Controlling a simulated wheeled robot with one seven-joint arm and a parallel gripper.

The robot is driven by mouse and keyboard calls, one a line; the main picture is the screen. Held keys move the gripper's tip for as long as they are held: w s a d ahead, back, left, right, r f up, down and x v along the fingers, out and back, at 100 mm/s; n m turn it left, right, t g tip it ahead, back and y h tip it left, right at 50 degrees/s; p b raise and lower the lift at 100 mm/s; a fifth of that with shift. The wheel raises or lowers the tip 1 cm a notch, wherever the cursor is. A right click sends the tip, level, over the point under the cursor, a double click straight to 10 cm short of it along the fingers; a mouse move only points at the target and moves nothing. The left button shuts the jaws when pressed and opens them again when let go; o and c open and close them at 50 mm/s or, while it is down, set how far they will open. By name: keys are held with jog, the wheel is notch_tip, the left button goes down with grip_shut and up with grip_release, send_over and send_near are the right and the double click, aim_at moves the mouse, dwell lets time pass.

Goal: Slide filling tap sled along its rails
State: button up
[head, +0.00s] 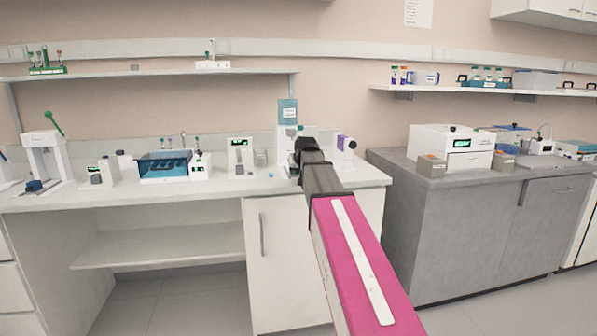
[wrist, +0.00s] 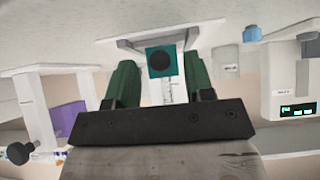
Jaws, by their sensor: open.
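A teal square block with a round black knob (wrist: 160,60), which looks like the filling tap sled, shows in the wrist view in front of a white frame (wrist: 130,44). My gripper (wrist: 160,66) is open, with one green finger on each side of the block. The left finger appears slightly apart from it; I cannot tell whether either finger touches it. In the head view my gripper (head: 298,150) is at the filling station, below a blue-grey container (head: 288,111). My arm hides the sled and its rails there.
A white device with a purple part (head: 346,146) stands close to the right of my gripper. The white bench top (head: 215,190) is clear at the front.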

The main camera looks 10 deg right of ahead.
jog(key=shift+w+f, duration=0.2)
grip_shut()
jog(key=shift+w, duration=4.75)
grip_release()
jog(key=shift+w, duration=0.1)
jog(key=v, duration=1)
jog(key=shift+s+r, duration=0.25)
jog(key=shift+s, duration=0.05)
